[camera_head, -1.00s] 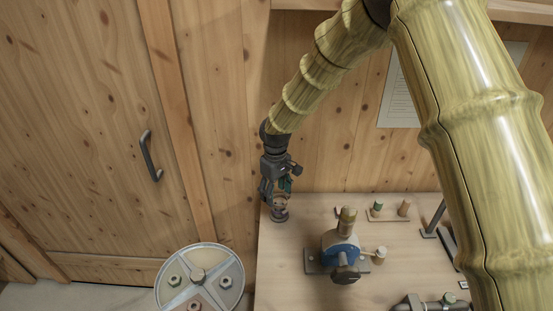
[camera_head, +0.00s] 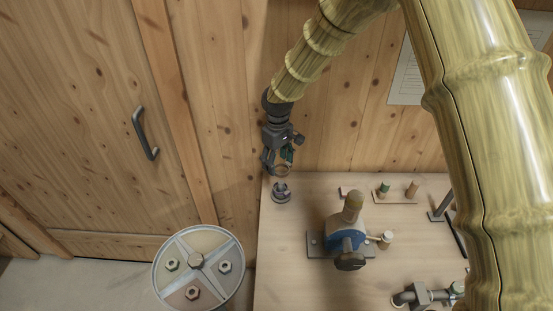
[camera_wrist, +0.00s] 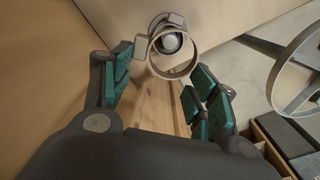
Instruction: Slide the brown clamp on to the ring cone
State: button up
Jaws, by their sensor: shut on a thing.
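The brown clamp (camera_head: 282,170) is an open ring hanging at the end of my gripper (camera_head: 278,158) in the head view. In the wrist view the clamp (camera_wrist: 173,77) is a thin brown band with a small tab at its left, beyond the fingertips of my gripper (camera_wrist: 163,72). My gripper is shut on the clamp, though the contact is not clear. The ring cone (camera_head: 282,193) is a dark grey piece standing on the table just below the clamp, apart from it in the head view. In the wrist view its pale round top (camera_wrist: 171,42) shows through the ring.
A blue and grey device (camera_head: 345,240) stands right of the cone. Behind it is a small rack (camera_head: 397,197) with pegs. A round divided disc (camera_head: 198,262) with nuts sits left of the table (camera_head: 290,270). A wooden wall closes the back.

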jog(key=shift+f+b, duration=1.5)
jog(key=shift+f, duration=1.9)
jog(key=o, duration=0.9)
